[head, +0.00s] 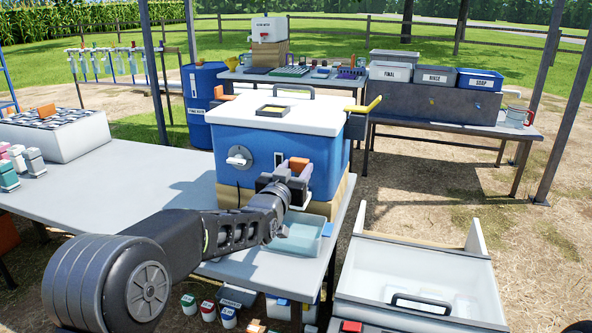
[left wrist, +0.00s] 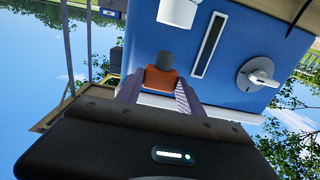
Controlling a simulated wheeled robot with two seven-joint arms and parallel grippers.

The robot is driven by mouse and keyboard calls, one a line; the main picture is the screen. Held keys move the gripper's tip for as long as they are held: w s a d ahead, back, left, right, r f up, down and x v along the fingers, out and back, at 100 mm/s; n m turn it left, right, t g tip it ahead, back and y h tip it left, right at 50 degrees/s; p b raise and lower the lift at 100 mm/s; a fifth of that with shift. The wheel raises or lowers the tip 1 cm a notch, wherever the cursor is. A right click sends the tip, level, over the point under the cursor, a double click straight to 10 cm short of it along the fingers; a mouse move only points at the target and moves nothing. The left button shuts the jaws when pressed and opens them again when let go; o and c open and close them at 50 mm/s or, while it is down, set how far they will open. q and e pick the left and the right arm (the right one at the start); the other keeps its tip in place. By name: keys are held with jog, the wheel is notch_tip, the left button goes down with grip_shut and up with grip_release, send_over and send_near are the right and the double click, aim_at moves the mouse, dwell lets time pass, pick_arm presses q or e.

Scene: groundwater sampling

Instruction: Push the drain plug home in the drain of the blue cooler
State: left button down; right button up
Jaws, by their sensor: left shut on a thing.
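The blue cooler (head: 225,140) with a white lid stands on a wooden base at the table's right end. My left gripper (head: 288,178) is in front of the right part of its front face. It is shut on the drain plug (head: 298,163), an orange piece with a grey tip. The left wrist view shows the plug (left wrist: 162,80) between the fingers, its grey tip towards the blue wall. A white fitting (left wrist: 178,10) on the cooler shows at that view's top edge; it may be the drain. The plug appears apart from it. My right gripper is out of view.
A round dial (head: 239,157) and an upright strip (left wrist: 208,45) are on the cooler's front. A teal tray (head: 300,238) sits below my gripper on the grey table (head: 130,185).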

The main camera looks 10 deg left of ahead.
pick_arm(q)
jog(key=shift+f+b, duration=0.75)
jog(key=shift+f, duration=0.4)
jog(key=shift+b, duration=0.9)
dwell(1.2)
jog(key=shift+f+b, duration=1.6)
jog(key=shift+b, duration=0.15)
jog(key=c, duration=0.7)
grip_release()
jog(key=shift+o, duration=0.2)
jog(key=s, duration=0.8)
jog(key=shift+a, duration=0.2)
jog(key=shift+w, duration=0.1)
